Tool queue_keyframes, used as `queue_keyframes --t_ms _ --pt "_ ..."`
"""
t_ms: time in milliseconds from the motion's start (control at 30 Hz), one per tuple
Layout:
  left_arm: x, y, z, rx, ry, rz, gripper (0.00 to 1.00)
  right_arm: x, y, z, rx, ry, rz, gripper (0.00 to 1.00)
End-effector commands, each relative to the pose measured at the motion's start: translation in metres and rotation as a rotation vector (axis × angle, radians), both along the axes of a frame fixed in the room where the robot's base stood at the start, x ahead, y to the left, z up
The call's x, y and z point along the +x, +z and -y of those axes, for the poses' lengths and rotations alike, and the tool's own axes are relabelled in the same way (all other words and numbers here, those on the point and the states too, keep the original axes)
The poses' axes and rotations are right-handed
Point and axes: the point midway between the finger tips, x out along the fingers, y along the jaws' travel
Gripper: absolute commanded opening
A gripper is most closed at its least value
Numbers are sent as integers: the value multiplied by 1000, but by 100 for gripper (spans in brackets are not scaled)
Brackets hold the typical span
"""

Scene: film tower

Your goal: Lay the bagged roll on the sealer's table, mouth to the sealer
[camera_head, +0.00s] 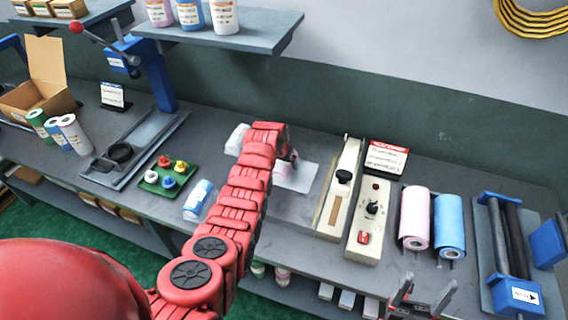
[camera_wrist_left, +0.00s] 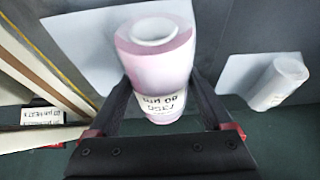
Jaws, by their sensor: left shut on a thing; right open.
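My left gripper (camera_wrist_left: 160,90) is shut on a pink roll (camera_wrist_left: 155,75) with a printed label. A pale sheet, which looks like its bag (camera_wrist_left: 78,48), spreads from the roll toward the sealer side in the left wrist view. In the head view my left arm hides most of the roll, and the pale sheet (camera_head: 300,177) shows just left of the sealer (camera_head: 338,200). The grey sealer's table (camera_head: 296,208) lies beside the sealer, under the held roll. Whether the roll touches it I cannot tell. My right gripper (camera_head: 418,302) is open and empty at the bench's front.
A white roll (camera_wrist_left: 277,82) on a pale sheet lies behind my left arm.

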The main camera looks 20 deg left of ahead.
Motion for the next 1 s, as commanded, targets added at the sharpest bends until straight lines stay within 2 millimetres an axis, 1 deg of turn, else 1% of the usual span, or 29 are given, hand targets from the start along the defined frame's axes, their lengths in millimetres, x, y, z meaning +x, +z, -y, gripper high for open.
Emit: queue_keyframes --t_ms 467,500,567,867,1000 --pt "1 -10 0 0 0 2 7 0 -10 0 0 0 0 73" --pt "0 -8 0 0 0 2 91 0 -8 0 0 0 0 73" --pt "0 -9 0 0 0 1 100 0 -8 0 0 0 0 73" --pt "0 -8 0 0 0 0 100 0 -9 0 0 0 0 73" --pt "-2 -3 0 0 1 2 100 0 -12 0 0 0 0 73"
